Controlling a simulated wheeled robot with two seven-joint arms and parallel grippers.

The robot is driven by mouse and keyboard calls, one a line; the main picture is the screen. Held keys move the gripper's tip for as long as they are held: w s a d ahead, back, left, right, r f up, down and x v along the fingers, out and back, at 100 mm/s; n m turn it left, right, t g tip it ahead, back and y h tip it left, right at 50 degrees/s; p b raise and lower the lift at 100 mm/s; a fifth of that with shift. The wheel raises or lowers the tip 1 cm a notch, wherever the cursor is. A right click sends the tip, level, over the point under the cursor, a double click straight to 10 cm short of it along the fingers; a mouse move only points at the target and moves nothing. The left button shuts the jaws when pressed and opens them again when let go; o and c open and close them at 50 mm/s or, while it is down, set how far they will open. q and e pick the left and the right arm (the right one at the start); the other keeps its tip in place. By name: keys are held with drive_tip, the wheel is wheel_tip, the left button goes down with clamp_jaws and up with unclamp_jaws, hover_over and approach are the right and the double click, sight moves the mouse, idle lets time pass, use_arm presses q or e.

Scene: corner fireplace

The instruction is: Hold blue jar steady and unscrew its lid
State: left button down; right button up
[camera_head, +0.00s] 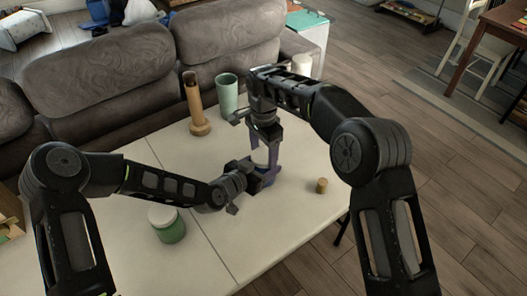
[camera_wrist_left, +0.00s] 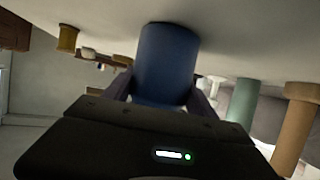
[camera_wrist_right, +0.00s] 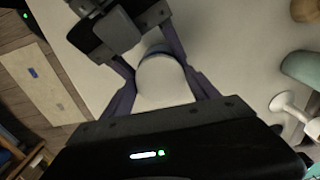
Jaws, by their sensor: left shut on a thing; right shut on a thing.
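The blue jar (camera_wrist_left: 167,62) stands on the table in the left wrist view, which shows the scene upside down. My left gripper (camera_head: 266,174) is shut on its body from the side. The jar's pale round lid (camera_wrist_right: 162,80) shows in the right wrist view, with a little blue at its edge. My right gripper (camera_head: 265,152) points down from above, its purple fingers on either side of the lid, shut on it. In the head view the grippers mostly hide the jar. Whether the lid is loose cannot be told.
On the white table (camera_head: 245,222) are a green jar with a pale lid (camera_head: 168,226), a brown wooden bottle-like piece (camera_head: 196,105), a green cup (camera_head: 228,96) and a small tan cylinder (camera_head: 321,185). A grey sofa (camera_head: 110,80) borders the table's far side.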

drive_tip(key=c, duration=0.5)
drive_tip(key=n, duration=1.8)
drive_tip(key=shift+n, duration=0.3)
drive_tip(key=n, duration=0.5)
drive_tip(key=shift+r, duration=0.1)
drive_tip(key=n, duration=1.2)
drive_tip(key=shift+r, duration=0.2)
drive_tip(key=shift+r, duration=0.95)
